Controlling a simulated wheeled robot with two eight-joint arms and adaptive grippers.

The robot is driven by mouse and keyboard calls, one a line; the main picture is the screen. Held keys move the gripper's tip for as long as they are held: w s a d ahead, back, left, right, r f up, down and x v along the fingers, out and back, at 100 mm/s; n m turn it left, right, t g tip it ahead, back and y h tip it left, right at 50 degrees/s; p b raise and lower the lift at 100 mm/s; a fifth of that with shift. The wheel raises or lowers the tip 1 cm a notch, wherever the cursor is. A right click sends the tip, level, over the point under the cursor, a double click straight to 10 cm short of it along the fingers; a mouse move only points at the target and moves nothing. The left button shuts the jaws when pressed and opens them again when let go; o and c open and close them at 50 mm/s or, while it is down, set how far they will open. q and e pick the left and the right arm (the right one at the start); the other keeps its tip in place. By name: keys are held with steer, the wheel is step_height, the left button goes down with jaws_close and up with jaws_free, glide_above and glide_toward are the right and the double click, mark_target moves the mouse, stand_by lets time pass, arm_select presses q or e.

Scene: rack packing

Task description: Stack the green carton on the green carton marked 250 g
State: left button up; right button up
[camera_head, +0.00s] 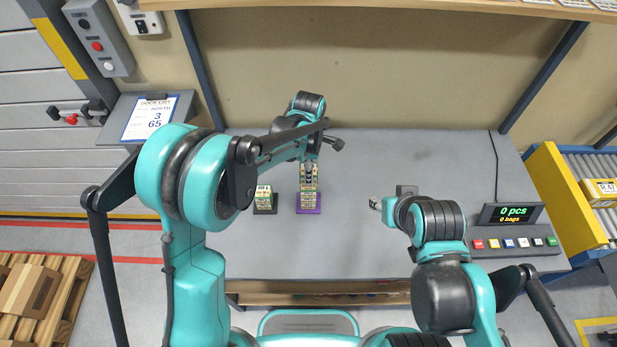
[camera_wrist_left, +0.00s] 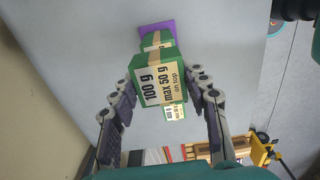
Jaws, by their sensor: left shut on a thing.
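My left gripper (camera_head: 309,168) is shut on a green carton (camera_head: 310,183) with a beige label. In the left wrist view the held carton (camera_wrist_left: 160,84) reads 100 g and sits between the fingers. In the head view it is above or against another green carton (camera_head: 307,201) on a purple mat (camera_head: 309,211); I cannot tell whether they touch. A further green carton (camera_head: 263,196) stands to the left on a dark mat (camera_head: 265,211). The marks on the standing cartons are too small to read. My right gripper (camera_head: 376,205) is over the table, right of the cartons; its opening is unclear.
The grey table (camera_head: 350,250) is mostly clear. A display (camera_head: 513,213) reading 0 pcs and a row of coloured buttons (camera_head: 513,243) are at the right. Beyond them is a yellow-sided conveyor (camera_head: 566,196). A shelf (camera_head: 380,8) runs above the back.

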arm_select(q)
step_height(320, 180, down, 4)
steer(key=shift+f+b, duration=0.1)
steer(key=shift+b, duration=0.3)
steer(key=o, duration=1.2)
